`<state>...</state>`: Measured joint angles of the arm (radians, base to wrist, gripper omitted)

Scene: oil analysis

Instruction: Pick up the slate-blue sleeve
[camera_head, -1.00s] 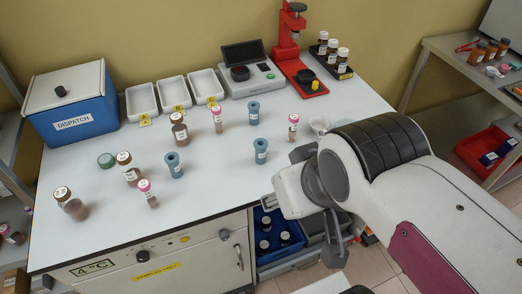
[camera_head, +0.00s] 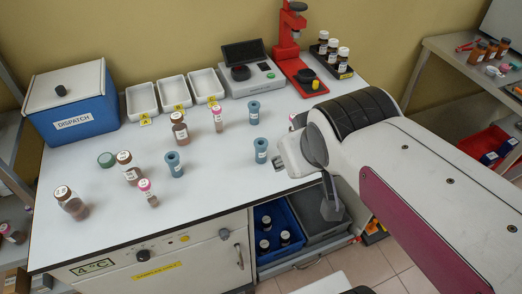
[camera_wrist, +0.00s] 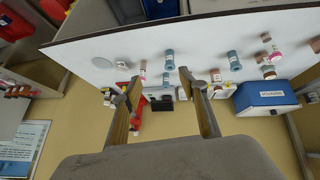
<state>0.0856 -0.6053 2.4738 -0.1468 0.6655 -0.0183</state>
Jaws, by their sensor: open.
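Three slate-blue sleeves stand upright on the white bench: one near the middle front (camera_head: 261,150), one farther back (camera_head: 253,112), one to the left (camera_head: 174,164). They also show in the wrist view, the front one (camera_wrist: 170,60), the back one (camera_wrist: 168,91) and the left one (camera_wrist: 234,60). My gripper (camera_wrist: 159,79) is open and empty, its two fingers apart, with the front and back sleeves appearing between them. In the head view the wrist is just right of the front sleeve, and its fingers are mostly hidden.
Brown vials (camera_head: 179,127) and pink-capped tubes (camera_head: 217,118) stand around the sleeves. One pink-capped tube (camera_head: 292,119) is partly hidden by my arm. White trays (camera_head: 173,91), a red press (camera_head: 290,50) and a blue dispatch box (camera_head: 72,103) line the back. Bare bench lies between the sleeves.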

